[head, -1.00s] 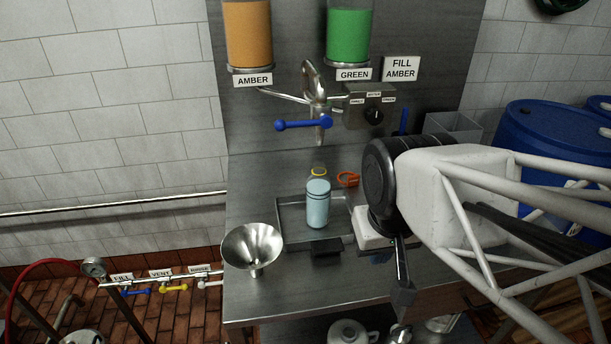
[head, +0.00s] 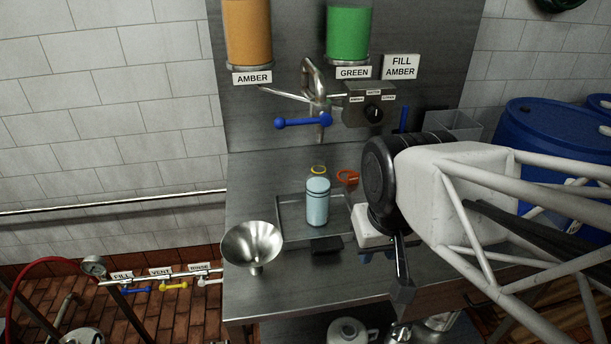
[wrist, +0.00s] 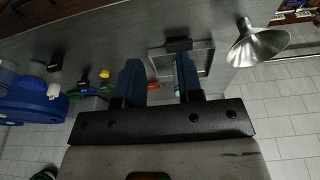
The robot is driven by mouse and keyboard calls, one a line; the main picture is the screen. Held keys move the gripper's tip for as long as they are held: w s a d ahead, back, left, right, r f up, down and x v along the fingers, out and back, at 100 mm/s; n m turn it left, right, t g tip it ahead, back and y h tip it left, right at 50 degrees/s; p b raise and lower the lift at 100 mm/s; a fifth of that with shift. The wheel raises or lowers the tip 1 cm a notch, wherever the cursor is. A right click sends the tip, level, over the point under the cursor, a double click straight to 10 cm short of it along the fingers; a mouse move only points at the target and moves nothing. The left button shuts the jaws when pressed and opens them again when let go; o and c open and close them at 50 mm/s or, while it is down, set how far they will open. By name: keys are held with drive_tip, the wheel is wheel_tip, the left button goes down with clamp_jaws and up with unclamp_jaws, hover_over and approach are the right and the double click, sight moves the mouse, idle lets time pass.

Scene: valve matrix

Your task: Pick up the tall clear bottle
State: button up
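A pale blue bottle (head: 317,204) with a dark band near its top stands upright in the shallow metal tray (head: 284,222). No plainly clear bottle can be made out. My gripper (head: 402,270) is right of the tray in the head view, apart from the bottle. In the wrist view my gripper (wrist: 158,78) has its two blue-grey fingers spread, with nothing held between them. The tray lies beyond the right finger.
A metal funnel (head: 252,246) stands left of the tray. The tap's blue handle (head: 303,122) hangs above the bench. A blue drum (head: 545,140) stands at the right.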

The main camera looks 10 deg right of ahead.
sight(329, 190)
drive_tip(key=o, duration=1.2)
drive_tip(key=w+a+f+m+y, duration=0.2)
drive_tip(key=w+m+y, duration=0.2)
drive_tip(key=w+m, duration=0.25)
drive_tip(key=w+a+f+m+y, duration=0.3)
drive_tip(key=w+m+y, duration=0.1)
drive_tip(key=w+m, duration=0.25)
drive_tip(key=w+d+f+m+t, duration=0.1)
drive_tip(key=w+d+m+t, duration=0.1)
drive_tip(key=w+m, duration=0.2)
drive_tip(key=w+d+f+m+t, duration=0.2)
drive_tip(key=w+d+m+t, duration=0.1)
drive_tip(key=m, duration=0.3)
drive_tip(key=w+d+f+m+t+y, duration=0.1)
drive_tip(key=w+d+m+t, duration=0.1)
drive_tip(key=w+m, duration=0.2)
drive_tip(key=shift+w+d+f+m+t, duration=0.1)
drive_tip(key=shift+w+d+m+t, duration=0.1)
drive_tip(key=shift+w, duration=0.3)
drive_tip(key=shift+w+d+f+m+t, duration=0.1)
drive_tip(key=shift+w+d+m, duration=0.1)
drive_tip(key=shift+w, duration=0.25)
drive_tip(key=shift+a, duration=0.1)
